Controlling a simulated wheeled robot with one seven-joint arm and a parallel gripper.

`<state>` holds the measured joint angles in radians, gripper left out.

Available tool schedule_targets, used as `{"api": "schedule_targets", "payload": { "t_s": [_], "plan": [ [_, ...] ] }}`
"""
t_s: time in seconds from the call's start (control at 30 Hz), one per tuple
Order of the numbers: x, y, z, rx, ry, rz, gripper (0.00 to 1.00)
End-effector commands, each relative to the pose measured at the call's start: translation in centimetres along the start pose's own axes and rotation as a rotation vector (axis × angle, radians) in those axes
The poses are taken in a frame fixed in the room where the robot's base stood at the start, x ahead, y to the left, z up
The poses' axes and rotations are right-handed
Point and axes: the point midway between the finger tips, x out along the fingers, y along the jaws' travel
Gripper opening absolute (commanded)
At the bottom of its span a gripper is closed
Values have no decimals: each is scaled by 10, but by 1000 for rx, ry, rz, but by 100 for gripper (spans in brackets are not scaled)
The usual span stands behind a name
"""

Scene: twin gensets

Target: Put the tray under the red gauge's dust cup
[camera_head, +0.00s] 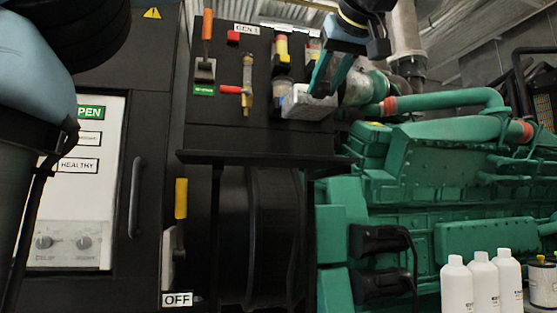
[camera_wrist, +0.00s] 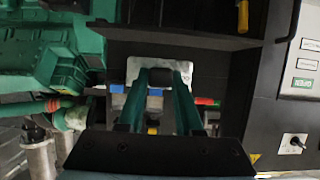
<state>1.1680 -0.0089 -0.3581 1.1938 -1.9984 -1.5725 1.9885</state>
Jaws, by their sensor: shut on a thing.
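My gripper (camera_head: 322,88) is shut on a whitish-grey tray (camera_head: 306,104) and holds it up in front of the black GEN 1 panel. In the wrist view, the tray (camera_wrist: 134,68) sits across the ends of my green fingers (camera_wrist: 160,72). A fitting with a yellow-and-red upper part (camera_head: 282,48) and a dark lower cup (camera_head: 282,72) is on the panel, just above and left of the tray. A similar yellow fitting (camera_head: 313,46) is partly hidden behind my gripper. I cannot tell which has the red gauge.
A black shelf (camera_head: 255,158) juts out below the panel. Green engine pipework (camera_head: 440,103) lies close on the right. White bottles (camera_head: 482,280) stand at lower right.

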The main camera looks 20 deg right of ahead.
Motion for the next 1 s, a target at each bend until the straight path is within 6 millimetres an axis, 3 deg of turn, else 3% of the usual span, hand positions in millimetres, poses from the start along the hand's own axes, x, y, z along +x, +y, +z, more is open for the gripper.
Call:
{"api": "schedule_targets", "payload": {
  "t_s": [0.5, 0.77, 1.0],
  "plan": [
    [119, -1, -53, -1, -1, -6, 0],
    [171, -1, -74, -1, -1, -4, 0],
    [183, -1, -44, 1, 1, -1, 0]
  ]
}}
